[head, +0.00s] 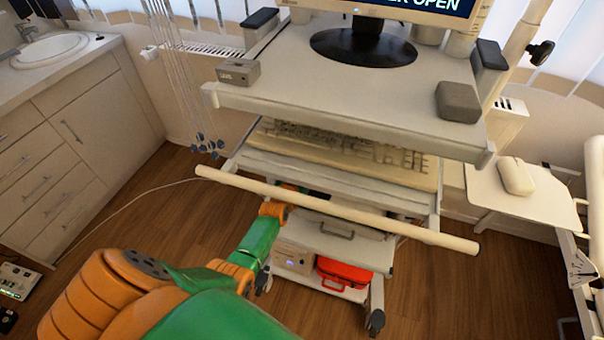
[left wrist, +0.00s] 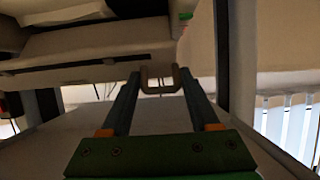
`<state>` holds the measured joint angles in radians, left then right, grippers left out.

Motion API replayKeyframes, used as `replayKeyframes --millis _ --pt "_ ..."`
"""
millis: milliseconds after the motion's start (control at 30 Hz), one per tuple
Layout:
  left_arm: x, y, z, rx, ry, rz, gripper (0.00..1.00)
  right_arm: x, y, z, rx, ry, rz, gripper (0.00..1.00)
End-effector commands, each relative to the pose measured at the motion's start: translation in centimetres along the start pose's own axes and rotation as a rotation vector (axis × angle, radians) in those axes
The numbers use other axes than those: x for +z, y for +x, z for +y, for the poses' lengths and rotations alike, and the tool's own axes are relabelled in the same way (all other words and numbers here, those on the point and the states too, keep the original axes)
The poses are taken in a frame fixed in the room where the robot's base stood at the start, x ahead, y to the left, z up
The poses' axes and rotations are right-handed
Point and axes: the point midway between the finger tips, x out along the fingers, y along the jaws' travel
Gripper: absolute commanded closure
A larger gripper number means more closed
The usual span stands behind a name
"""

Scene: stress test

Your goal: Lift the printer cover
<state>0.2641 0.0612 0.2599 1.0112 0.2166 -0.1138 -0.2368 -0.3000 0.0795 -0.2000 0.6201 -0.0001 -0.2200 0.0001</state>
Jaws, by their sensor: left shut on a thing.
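The left wrist view shows a small U-shaped handle (left wrist: 160,88) between the fingertips of my left gripper (left wrist: 160,73). The gripper is shut on this handle. A pale flat surface (left wrist: 160,118) lies under the fingers, and I cannot tell whether it is the printer cover. In the head view my left arm reaches under the cart's front bar, and the gripper is hidden below the keyboard level. A white unit with a grey handle (head: 325,228) shows low in the cart; I cannot clearly identify the printer. My right gripper is not in view.
A long cream bar (head: 350,213) crosses the cart's front above my forearm. A red case (head: 342,274) sits low in the cart. A mouse tray (head: 515,205) is at right. Floor at left is mostly clear.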

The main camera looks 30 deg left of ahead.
Motion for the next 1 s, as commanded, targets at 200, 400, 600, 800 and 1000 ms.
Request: replayKeyframes --millis 200,400,600,800,1000 --pt "-0.3 0.0 0.1 0.001 -0.001 0.008 1.00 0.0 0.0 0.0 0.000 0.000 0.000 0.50" --pt "-0.2 0.0 0.1 0.001 -0.001 0.005 0.21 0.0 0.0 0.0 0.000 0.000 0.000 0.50" --pt "-0.1 -0.1 0.1 0.001 -0.001 0.002 0.21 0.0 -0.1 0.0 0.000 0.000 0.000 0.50" --pt "-0.5 -3.0 0.1 0.001 0.000 0.001 0.21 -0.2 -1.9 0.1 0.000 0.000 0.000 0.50" --pt "-0.3 -6.1 0.2 0.002 0.000 0.003 0.21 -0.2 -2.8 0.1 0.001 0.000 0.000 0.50"
